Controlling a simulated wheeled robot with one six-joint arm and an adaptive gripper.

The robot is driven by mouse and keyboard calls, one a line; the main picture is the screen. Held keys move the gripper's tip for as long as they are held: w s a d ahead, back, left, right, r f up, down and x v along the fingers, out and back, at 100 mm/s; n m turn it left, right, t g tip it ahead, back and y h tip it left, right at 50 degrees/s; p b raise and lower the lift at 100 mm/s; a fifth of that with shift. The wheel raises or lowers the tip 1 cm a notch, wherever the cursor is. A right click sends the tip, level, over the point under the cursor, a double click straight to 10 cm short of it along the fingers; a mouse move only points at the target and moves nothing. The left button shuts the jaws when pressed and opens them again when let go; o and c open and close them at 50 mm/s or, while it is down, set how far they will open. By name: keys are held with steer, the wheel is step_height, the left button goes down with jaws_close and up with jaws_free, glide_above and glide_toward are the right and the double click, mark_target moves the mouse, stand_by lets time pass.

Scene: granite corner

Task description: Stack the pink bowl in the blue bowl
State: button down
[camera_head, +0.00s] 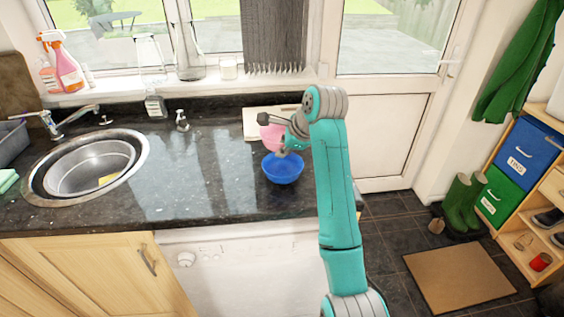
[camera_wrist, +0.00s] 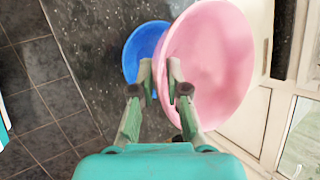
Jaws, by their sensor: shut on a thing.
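The pink bowl (camera_head: 271,134) is in my gripper, just behind and above the blue bowl in the head view. In the wrist view the pink bowl (camera_wrist: 212,62) looks large and close, with its left rim between my fingertips (camera_wrist: 162,88). The blue bowl (camera_head: 283,169) stands upright on the dark counter near its right end. In the wrist view the blue bowl (camera_wrist: 140,50) lies lower and to the left, partly covered by the pink bowl. My gripper (camera_head: 283,152) is shut on the pink bowl's rim. My arm hides part of the pink bowl in the head view.
The granite counter (camera_head: 185,180) is clear between the bowls and the round sink (camera_head: 93,165). A light board-like item (camera_head: 262,115) lies at the back, behind the pink bowl. A soap dispenser (camera_head: 181,121) stands near the window sill. The counter ends just right of the bowls.

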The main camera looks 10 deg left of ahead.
steer(key=shift+f, duration=2.2)
steer(key=shift+d+f, duration=0.1)
steer(key=shift+f, duration=0.5)
steer(key=c, duration=1.2)
jaws_free()
steer(key=shift+o, duration=0.2)
steer(key=shift+r, duration=0.3)
steer(key=v, duration=1.2)
steer(key=shift+r, duration=0.3)
steer(key=shift+s, duration=0.1)
